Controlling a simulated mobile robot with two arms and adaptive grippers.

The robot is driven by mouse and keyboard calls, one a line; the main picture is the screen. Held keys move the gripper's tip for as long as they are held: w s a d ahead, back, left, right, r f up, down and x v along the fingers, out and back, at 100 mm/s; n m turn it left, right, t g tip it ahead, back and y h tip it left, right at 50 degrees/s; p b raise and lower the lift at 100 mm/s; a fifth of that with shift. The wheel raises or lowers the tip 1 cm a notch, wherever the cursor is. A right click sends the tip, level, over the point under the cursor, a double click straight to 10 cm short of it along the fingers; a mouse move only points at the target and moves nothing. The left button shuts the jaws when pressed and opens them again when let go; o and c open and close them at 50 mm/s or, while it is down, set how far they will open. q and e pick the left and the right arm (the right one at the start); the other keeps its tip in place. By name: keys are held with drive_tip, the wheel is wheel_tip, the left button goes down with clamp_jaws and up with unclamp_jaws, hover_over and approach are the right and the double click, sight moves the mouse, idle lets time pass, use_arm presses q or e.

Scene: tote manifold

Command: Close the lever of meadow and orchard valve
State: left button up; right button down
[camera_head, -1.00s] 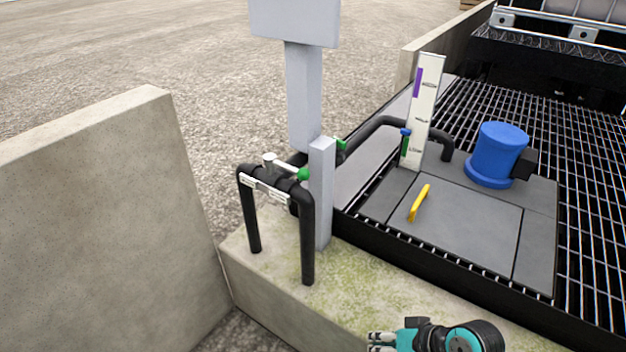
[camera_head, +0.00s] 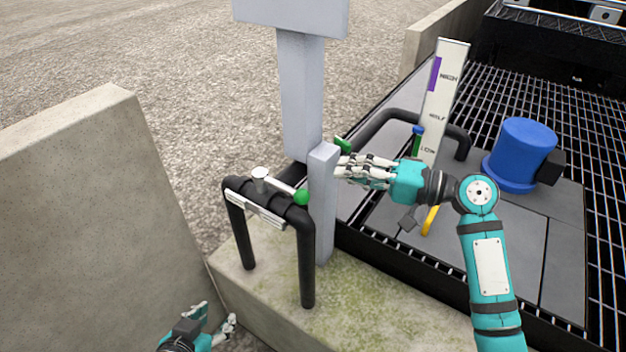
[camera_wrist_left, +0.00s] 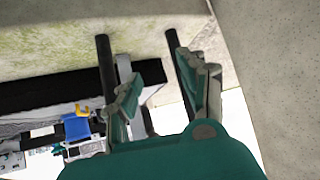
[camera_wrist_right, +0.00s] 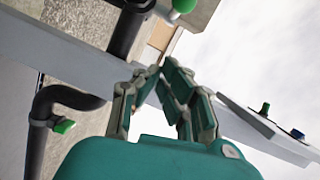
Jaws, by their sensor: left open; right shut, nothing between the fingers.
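A black pipe frame (camera_head: 307,260) carries a valve with a silver lever ending in a green ball (camera_head: 301,197); the green ball also shows in the right wrist view (camera_wrist_right: 184,5). A second green handle (camera_head: 343,145) shows behind the grey post, and a green handle on a black pipe is in the right wrist view (camera_wrist_right: 64,127). I cannot read which valve is meadow or orchard. My right gripper (camera_head: 345,168) is shut and empty, just right of the post. My left gripper (camera_head: 215,318) is open and empty, low, in front of the pipe frame; it also shows in the left wrist view (camera_wrist_left: 162,72).
The grey post (camera_head: 322,215) stands between the green ball and my right gripper. A concrete wall (camera_head: 75,200) is at left. A level gauge (camera_head: 443,100), a blue cylinder (camera_head: 520,155) and a yellow handle (camera_head: 430,220) stand over the grating at right.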

sight(280, 186)
use_arm(q)
drive_tip(key=shift+w+d+r+t+h+b, duration=0.15)
drive_tip(key=shift+w+d+r+t, duration=0.15)
drive_tip(key=shift+w+r+t, duration=0.35)
drive_tip(key=shift+w+d+r+t+h+b, duration=0.25)
drive_tip(key=shift+w+r+t, duration=0.35)
drive_tip(key=shift+r, duration=0.2)
drive_tip(key=shift+w+d+r+t+h+b, duration=0.1)
drive_tip(key=shift+w+d+r+t, duration=0.2)
drive_tip(key=shift+w+r+t, duration=0.35)
use_arm(e)
drive_tip(key=s+a+f, duration=0.1)
drive_tip(key=a, duration=0.5)
drive_tip(key=shift+s+a, duration=0.15)
drive_tip(key=shift+a, duration=0.25)
use_arm(q)
drive_tip(key=shift+g, duration=0.3)
